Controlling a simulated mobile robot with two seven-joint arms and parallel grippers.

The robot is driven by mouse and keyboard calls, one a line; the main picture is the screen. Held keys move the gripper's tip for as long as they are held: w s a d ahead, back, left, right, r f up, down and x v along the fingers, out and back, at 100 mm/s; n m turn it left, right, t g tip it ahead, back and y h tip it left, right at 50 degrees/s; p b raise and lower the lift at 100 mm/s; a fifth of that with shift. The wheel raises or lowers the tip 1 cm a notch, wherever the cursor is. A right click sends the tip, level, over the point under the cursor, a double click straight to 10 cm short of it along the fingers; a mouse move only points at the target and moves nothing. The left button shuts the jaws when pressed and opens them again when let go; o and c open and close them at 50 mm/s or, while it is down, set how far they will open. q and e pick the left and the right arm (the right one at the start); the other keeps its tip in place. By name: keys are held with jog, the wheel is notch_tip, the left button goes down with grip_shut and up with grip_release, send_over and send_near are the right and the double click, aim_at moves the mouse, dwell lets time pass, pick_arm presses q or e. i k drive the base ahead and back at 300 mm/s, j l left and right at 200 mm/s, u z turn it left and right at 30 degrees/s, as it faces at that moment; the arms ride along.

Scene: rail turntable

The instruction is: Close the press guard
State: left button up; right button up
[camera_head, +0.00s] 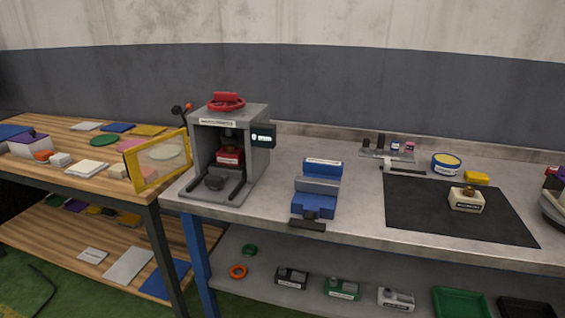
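The grey press (254,165) stands at the left end of the metal workbench, with a red handwheel (227,101) on top and a small lit display on its right side. Its front is open, and a red block (229,157) shows inside above a dark round part. The press guard (158,162), a clear panel in a yellow frame, is swung outward to the left of the press opening. It stands apart from the opening, over the edge of the wooden table. Neither of my grippers is in view.
A blue vise (317,188) stands right of the press. A black mat (455,209) with a small cream device (466,199) lies further right. The wooden table (62,178) at left holds flat coloured pieces. Bare bench top (354,208) lies between vise and mat.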

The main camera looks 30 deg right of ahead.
aim_at(129, 157)
jog(key=z, duration=0.85)
jog(key=i+j+z, duration=0.1)
jog(key=j+z, duration=0.15)
jog(key=z, duration=0.25)
jog(key=i+j+z, duration=0.1)
jog(key=j+z, duration=0.2)
jog(key=z, duration=0.15)
jog(key=j+z, duration=0.45)
jog(key=j, duration=0.45)
jog(key=j+z, duration=0.1)
jog(key=j, duration=0.35)
jog(key=k+j+z, duration=0.1)
jog(key=j, duration=0.3)
jog(key=k+j, duration=0.1)
jog(key=j, duration=1.2)
jog(key=k+j, duration=0.15)
jog(key=j, duration=0.5)
